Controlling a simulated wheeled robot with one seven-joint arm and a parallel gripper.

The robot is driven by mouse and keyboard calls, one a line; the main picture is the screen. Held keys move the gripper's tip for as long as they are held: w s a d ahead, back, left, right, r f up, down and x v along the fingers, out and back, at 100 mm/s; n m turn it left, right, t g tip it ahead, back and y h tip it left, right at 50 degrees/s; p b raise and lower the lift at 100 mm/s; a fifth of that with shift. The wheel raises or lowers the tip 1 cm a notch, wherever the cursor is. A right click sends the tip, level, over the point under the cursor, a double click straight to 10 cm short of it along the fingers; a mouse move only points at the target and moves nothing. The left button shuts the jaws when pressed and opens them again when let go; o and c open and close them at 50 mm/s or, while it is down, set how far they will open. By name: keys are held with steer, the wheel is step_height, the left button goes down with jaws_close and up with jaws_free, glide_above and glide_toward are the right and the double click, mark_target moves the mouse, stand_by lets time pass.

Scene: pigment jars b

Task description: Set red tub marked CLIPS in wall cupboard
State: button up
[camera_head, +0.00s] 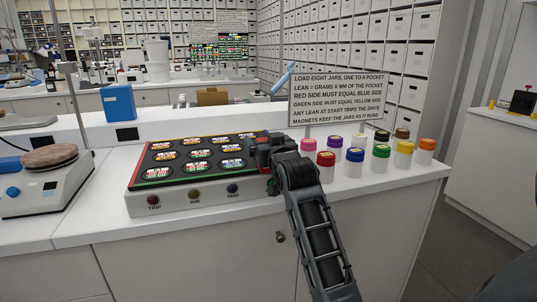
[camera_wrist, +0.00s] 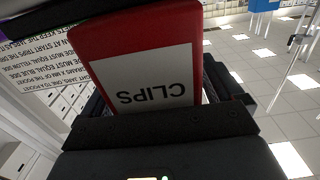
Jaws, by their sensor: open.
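The red tub (camera_wrist: 135,38) fills the middle of the wrist view, very close. Its white label reads CLIPS, upside down in that picture. In the head view, a small red patch of the tub (camera_head: 284,143) shows beside my gripper (camera_head: 268,158), at the right end of the jar tray. My gripper is open, with its dark jaw parts on both sides of the tub in the wrist view. Whether they touch it is hidden. I cannot make out the wall cupboard for sure in either view.
A black tray (camera_head: 180,178) of labelled pockets is on the white counter (camera_head: 95,222). Several colored-lid jars (camera_head: 381,158) stand at the right, before a printed sign (camera_head: 338,99). A balance (camera_head: 45,182) stands at the left. A blue box (camera_head: 118,103) is behind.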

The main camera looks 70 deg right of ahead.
steer(key=shift+c, duration=0.2)
steer(key=c, duration=1.2)
steer(key=shift+r, duration=0.45)
steer(key=r, duration=0.3)
steer(key=shift+s+d+r, duration=0.15)
steer(key=shift+s+r, duration=0.1)
steer(key=shift+r, duration=0.15)
steer(key=s+d+r, duration=0.1)
steer(key=s+r, duration=0.1)
steer(key=s, duration=0.1)
steer(key=s+d+r, duration=0.2)
steer(key=s, duration=0.1)
steer(key=s+d+r, duration=0.2)
steer(key=s, duration=0.2)
steer(key=shift+r, duration=0.15)
